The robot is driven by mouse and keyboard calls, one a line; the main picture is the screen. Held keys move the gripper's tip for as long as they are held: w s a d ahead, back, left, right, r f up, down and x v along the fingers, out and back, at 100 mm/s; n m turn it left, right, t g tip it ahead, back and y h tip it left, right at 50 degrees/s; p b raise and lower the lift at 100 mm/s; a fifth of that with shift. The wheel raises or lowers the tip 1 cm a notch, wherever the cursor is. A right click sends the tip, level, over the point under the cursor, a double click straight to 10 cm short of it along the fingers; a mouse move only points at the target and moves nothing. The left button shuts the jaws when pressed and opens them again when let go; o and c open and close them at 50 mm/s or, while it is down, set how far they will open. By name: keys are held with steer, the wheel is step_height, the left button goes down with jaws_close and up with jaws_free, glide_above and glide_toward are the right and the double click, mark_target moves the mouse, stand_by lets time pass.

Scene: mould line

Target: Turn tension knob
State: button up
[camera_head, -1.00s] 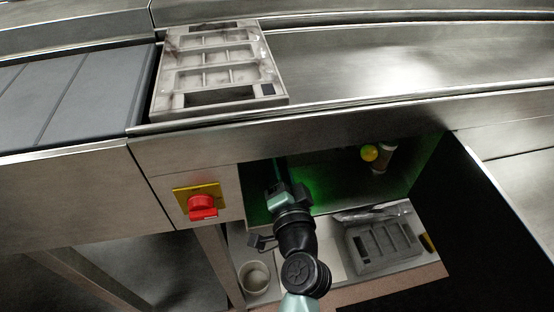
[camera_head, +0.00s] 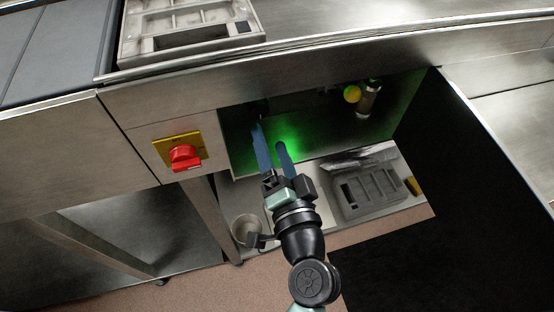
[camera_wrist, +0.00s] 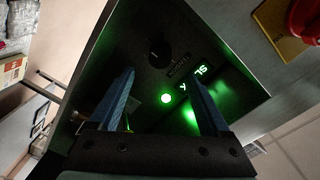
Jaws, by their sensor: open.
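A round black knob (camera_wrist: 155,50) with a pale mark on its face sits on a dark panel in the wrist view, with a small label (camera_wrist: 178,67) beside it. A lit green lamp (camera_wrist: 166,98) and a green-lit display reading "SLACK" (camera_wrist: 200,75) are beside it. My gripper (camera_wrist: 159,82) is open and empty, its two blue fingers pointing at the panel, with the knob ahead of the gap and apart from them. In the head view my gripper (camera_head: 268,134) reaches into the open compartment under the line; the knob is not clear there.
A red switch (camera_head: 184,157) on a yellow plate is left of the compartment. A yellow ball-like part (camera_head: 352,94) and a bottle-like cylinder (camera_head: 368,102) are at its right. Below are a grey mould (camera_head: 372,190) and a cup (camera_head: 244,230). A black door panel (camera_head: 470,175) stands open at right.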

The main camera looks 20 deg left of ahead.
steer(key=v, duration=0.3)
steer(key=shift+s+d, duration=0.2)
steer(key=shift+s, duration=0.1)
stand_by(0.3)
